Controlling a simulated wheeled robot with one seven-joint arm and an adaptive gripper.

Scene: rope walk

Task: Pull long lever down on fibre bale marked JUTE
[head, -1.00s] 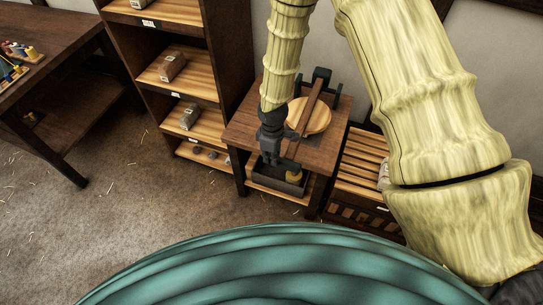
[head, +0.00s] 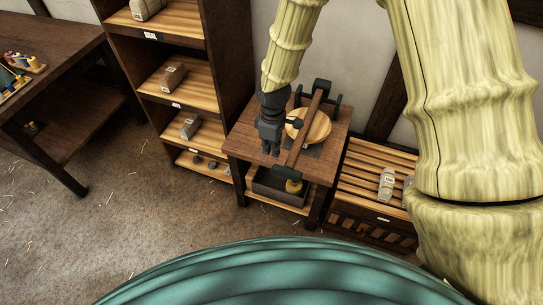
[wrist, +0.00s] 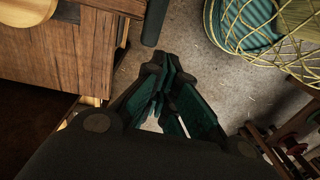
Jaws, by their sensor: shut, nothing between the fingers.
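A long brown wooden lever (head: 309,122) runs over the small press table (head: 245,140) from a dark bracket at the back to a dark handle (head: 286,172) past the front edge. A round pale wooden disc (head: 319,127) sits beneath it. My gripper (head: 270,151) is shut and empty, left of the lever and behind its handle in the head view. In the wrist view, my gripper (wrist: 160,108) points at the floor, and a dark bar, likely the handle (wrist: 154,22), shows beyond the fingers. No bale shows under the lever, and no JUTE mark is readable.
Below the tabletop is a dark tray (head: 268,184) with a yellowish object (head: 293,186). A shelf unit (head: 232,60) with labelled bales stands left. A slatted rack (head: 352,180) with a pale wrapped bale (head: 386,183) stands right. Floor in front is clear.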

